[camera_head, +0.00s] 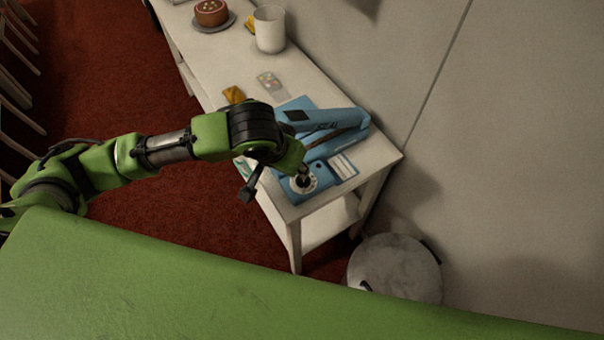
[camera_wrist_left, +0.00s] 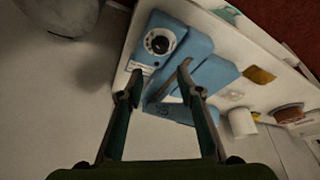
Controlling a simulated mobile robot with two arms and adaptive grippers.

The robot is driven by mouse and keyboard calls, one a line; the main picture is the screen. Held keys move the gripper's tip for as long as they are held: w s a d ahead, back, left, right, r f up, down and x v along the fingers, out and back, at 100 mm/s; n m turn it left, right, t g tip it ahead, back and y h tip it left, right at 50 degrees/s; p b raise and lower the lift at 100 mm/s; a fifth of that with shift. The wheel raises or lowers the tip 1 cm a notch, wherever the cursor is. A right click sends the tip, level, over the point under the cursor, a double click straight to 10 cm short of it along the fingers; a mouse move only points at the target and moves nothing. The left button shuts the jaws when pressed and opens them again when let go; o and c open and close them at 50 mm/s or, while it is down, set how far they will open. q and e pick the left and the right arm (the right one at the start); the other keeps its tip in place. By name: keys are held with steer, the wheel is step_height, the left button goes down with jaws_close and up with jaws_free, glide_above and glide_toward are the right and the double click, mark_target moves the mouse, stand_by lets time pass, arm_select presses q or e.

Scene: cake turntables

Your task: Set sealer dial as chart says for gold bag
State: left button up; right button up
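The blue sealer (camera_head: 335,125) sits at the near end of the white table. Its round white dial (camera_head: 303,184) with a dark knob is on the front corner; the dial also shows in the left wrist view (camera_wrist_left: 160,41). Its marks are too small to read. A white label (camera_head: 343,165), possibly the chart, is beside the dial, its text unreadable. A gold bag (camera_head: 234,95) lies flat farther back on the table. My left gripper (camera_head: 276,182) is at the dial end of the sealer; in the left wrist view (camera_wrist_left: 160,74) its fingers are apart and empty, with the dial beyond them. My right gripper is not seen.
A pale bag with coloured spots (camera_head: 271,84) lies near the gold bag. A white cylinder (camera_head: 269,30) and a brown cake (camera_head: 211,12) on a plate stand at the back. A round grey-white stool or bin (camera_head: 395,268) stands by the wall near the table's front.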

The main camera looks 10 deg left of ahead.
arm_select(q)
steer(key=p+x, duration=0.1)
steer(key=x, duration=1.2)
steer(key=shift+w+f, duration=0.2)
steer(key=shift+f, duration=0.1)
steer(key=c, duration=0.8)
